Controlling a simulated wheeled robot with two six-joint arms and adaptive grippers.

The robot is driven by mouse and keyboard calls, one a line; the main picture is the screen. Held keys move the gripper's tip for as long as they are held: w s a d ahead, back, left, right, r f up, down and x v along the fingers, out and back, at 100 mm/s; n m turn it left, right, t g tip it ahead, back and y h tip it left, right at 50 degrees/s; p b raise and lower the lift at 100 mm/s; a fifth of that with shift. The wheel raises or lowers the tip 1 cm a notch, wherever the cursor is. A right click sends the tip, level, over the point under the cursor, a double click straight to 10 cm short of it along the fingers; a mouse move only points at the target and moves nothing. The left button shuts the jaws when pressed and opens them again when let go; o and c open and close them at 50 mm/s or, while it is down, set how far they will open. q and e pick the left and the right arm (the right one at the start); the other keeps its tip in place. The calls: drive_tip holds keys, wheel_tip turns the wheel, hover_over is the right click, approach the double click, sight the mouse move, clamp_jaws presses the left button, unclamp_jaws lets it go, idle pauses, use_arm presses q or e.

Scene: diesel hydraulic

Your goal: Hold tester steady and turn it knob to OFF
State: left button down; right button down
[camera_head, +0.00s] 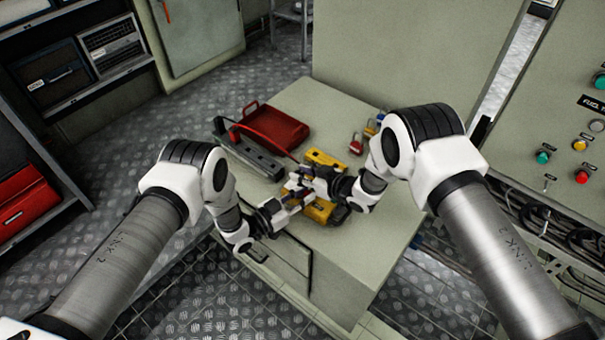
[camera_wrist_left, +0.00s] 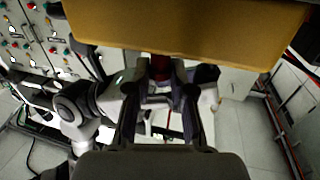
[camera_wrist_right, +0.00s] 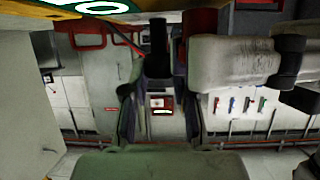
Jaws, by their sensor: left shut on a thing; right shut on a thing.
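The yellow tester (camera_head: 320,213) lies on the grey cabinet top, partly covered by my grippers. In the left wrist view its yellow body (camera_wrist_left: 190,25) fills the top. My left gripper (camera_head: 294,203) is shut at the tester's near left side; its fingers (camera_wrist_left: 160,72) sit close together under the yellow body. My right gripper (camera_head: 311,181) comes from the right and is shut over the tester, near my left gripper. The knob is hidden, so its setting cannot be read. The right wrist view shows its fingers (camera_wrist_right: 175,50) with little gap.
Small coloured padlocks (camera_head: 357,144) stand at the cabinet's back right. A control panel (camera_head: 560,140) is at right. The front right cabinet top is clear.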

drive_tip(key=n+g, duration=0.1)
drive_tip(key=n+g+y, duration=0.2)
drive_tip(key=shift+w+d+g, duration=0.1)
drive_tip(key=shift+w+g, duration=0.15)
drive_tip(key=shift+g, duration=0.05)
drive_tip(key=shift+w+n+g+y, duration=0.1)
drive_tip(key=shift+n+g+y, duration=0.4)
drive_tip(key=shift+n+g, duration=1.4)
drive_tip(key=c, duration=0.9)
unclamp_jaws()
